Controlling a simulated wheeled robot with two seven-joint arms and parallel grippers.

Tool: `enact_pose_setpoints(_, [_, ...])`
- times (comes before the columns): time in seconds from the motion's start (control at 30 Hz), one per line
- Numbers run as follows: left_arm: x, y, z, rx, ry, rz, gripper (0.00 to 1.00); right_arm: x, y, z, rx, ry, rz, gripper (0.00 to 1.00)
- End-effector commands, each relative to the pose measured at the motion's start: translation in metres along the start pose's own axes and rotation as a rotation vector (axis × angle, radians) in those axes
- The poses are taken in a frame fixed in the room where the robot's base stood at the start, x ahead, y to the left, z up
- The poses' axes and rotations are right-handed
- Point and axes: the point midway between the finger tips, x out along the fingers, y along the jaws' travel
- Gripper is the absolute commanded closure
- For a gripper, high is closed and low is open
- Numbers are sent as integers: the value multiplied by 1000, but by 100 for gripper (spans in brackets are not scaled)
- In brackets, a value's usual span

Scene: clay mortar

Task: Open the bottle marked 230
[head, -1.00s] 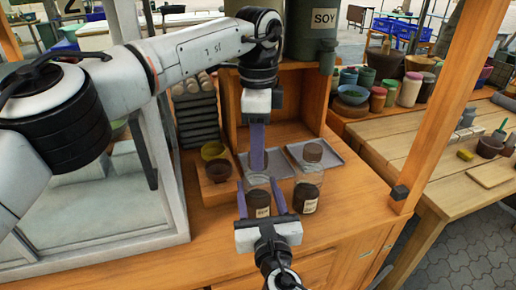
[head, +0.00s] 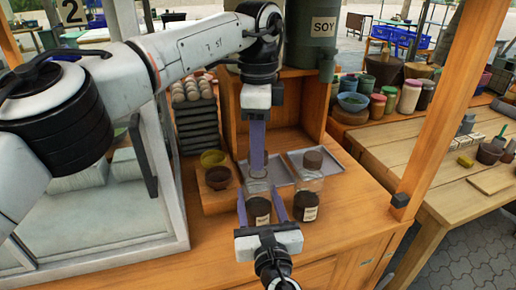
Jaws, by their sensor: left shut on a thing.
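Two clear jars with dark contents and pale labels stand side by side at the cabinet's front; their label marks are too small to read. The right jar (head: 307,205) has a brown lid (head: 312,159). My left gripper (head: 258,163) points down over the left jar's mouth, shut on what seems to be its lid, mostly hidden by the fingers.
A yellow bowl (head: 213,158) and a brown bowl (head: 218,178) stand left of the jars. Grey trays (head: 334,163) lie behind them. A dark green SOY container (head: 311,45) stands above. A wooden post (head: 451,100) rises at right.

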Motion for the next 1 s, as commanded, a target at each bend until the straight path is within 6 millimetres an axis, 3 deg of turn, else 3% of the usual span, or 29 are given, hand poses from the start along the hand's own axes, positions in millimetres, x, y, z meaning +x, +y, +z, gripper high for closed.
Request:
enact_pose_setpoints(0.4, [-38,0,0,-1,-1,-1,93,0,0,-1,-1,1,-1,100])
enact_pose_setpoints(0.63, [-40,0,0,0,-1,0,93,0,0,-1,-1,1,0,100])
enact_pose_setpoints(0.67, [-40,0,0,0,-1,0,93,0,0,-1,-1,1,0,44])
enact_pose_setpoints(0.77, [-40,0,0,0,0,0,93,0,0,-1,-1,1,0,27])
enact_pose_setpoints(1.0, [-40,0,0,0,0,0,93,0,0,0,0,1,0,26])
